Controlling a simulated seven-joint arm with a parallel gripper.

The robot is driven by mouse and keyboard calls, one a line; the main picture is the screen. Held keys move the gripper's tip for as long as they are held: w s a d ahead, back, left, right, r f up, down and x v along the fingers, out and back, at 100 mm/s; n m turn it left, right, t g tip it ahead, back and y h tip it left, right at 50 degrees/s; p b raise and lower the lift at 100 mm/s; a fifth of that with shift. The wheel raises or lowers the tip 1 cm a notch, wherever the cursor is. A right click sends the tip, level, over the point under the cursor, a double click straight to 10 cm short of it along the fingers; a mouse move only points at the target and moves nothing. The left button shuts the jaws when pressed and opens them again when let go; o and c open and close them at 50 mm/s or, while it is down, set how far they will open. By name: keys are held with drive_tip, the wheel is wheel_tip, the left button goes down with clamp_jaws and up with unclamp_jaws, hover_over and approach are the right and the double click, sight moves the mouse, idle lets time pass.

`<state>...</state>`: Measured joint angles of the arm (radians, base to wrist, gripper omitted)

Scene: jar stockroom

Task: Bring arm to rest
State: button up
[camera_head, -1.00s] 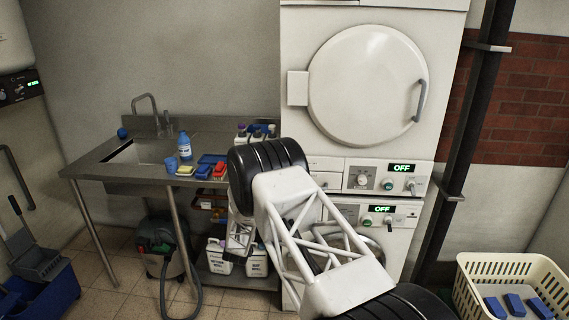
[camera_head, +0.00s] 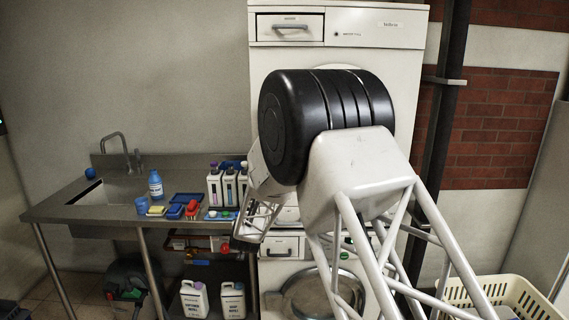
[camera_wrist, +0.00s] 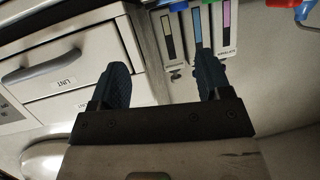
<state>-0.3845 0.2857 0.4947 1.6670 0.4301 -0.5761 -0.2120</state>
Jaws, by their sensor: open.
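My gripper (camera_wrist: 165,85) shows in the wrist view with its two dark fingers apart and nothing between them. Beyond the fingers are a white machine front with a drawer marked LINT (camera_wrist: 68,78) on the left and several white bottles (camera_wrist: 204,28) at the top. In the head view my arm is raised in front of the stacked machines, with its black joint and white lattice links covering much of them. My gripper's fingertips are hidden there behind the arm.
White jugs (camera_head: 195,299) stand below. A cream basket (camera_head: 528,298) is at lower right, near a dark pipe (camera_head: 440,120).

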drive_tip(key=s+d+r+g, duration=0.3)
drive_tip(key=s+d+r, duration=0.6)
drive_tip(key=s, duration=0.3)
drive_tip(key=s+d+r+g, duration=0.2)
drive_tip(key=s+d+r, duration=0.7)
drive_tip(key=s+d, duration=0.15)
drive_tip(key=s+d+g, duration=0.2)
drive_tip(key=s+d, duration=0.2)
drive_tip(key=s, duration=0.9)
drive_tip(key=s+d+g+h, duration=0.1)
drive_tip(key=s+d, duration=0.4)
drive_tip(key=s, duration=0.8)
drive_tip(key=s+d+r+m+g+h, duration=0.1)
drive_tip(key=s+d+g, duration=0.2)
drive_tip(key=s, duration=1)
drive_tip(key=shift+d, duration=0.7)
drive_tip(key=shift+r, duration=0.1)
drive_tip(key=shift+c, duration=0.3)
